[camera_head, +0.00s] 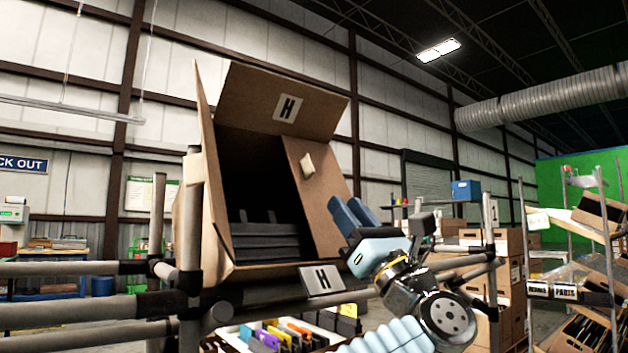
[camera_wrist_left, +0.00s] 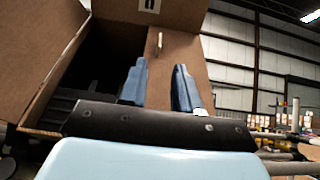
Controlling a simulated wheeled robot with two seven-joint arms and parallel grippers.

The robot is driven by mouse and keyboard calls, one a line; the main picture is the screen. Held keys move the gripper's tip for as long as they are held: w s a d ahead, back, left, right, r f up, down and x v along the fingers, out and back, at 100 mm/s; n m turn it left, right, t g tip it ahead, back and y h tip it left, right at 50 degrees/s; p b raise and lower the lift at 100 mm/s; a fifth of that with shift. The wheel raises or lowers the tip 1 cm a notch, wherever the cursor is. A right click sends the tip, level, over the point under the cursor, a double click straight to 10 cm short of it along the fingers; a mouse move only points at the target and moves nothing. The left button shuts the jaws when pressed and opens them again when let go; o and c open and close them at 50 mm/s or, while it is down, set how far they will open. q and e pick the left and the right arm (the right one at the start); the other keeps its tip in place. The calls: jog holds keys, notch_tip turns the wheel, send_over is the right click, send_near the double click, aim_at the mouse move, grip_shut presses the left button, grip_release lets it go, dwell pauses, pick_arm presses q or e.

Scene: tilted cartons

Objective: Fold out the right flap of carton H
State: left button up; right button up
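Carton H is a brown carton (camera_head: 185,225) tilted toward me in a pipe rack. Its top flap (camera_head: 262,100) with an H label stands up. The left flap (camera_head: 208,170) stands out at the side. The right flap (camera_head: 315,185) slants partly across the dark opening and bears a small pale tab (camera_head: 306,165); the flap also shows in the left wrist view (camera_wrist_left: 178,55). My left gripper (camera_head: 352,212) is open at the flap's lower right part, blue fingers apart (camera_wrist_left: 158,88). I cannot tell whether they touch it. My right gripper is out of view.
Grey pipe rails (camera_head: 85,308) run in front and left of the carton. Dark flat items (camera_head: 265,240) lie inside it. A bin of colourful items (camera_head: 280,335) sits below. Stacked cartons (camera_head: 510,270) and a shelf (camera_head: 590,240) stand at right.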

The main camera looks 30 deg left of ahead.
aim_at(314, 170)
pick_arm(q)
jog(key=p+x, duration=0.6)
jog(key=x, duration=0.6)
jog(key=shift+w+a+r, duration=0.1)
jog(key=shift+a+r, duration=0.1)
jog(key=shift+r, duration=0.15)
jog(key=shift+w+a+r, duration=0.2)
jog(key=shift+a, duration=0.1)
grip_shut()
dwell(0.5)
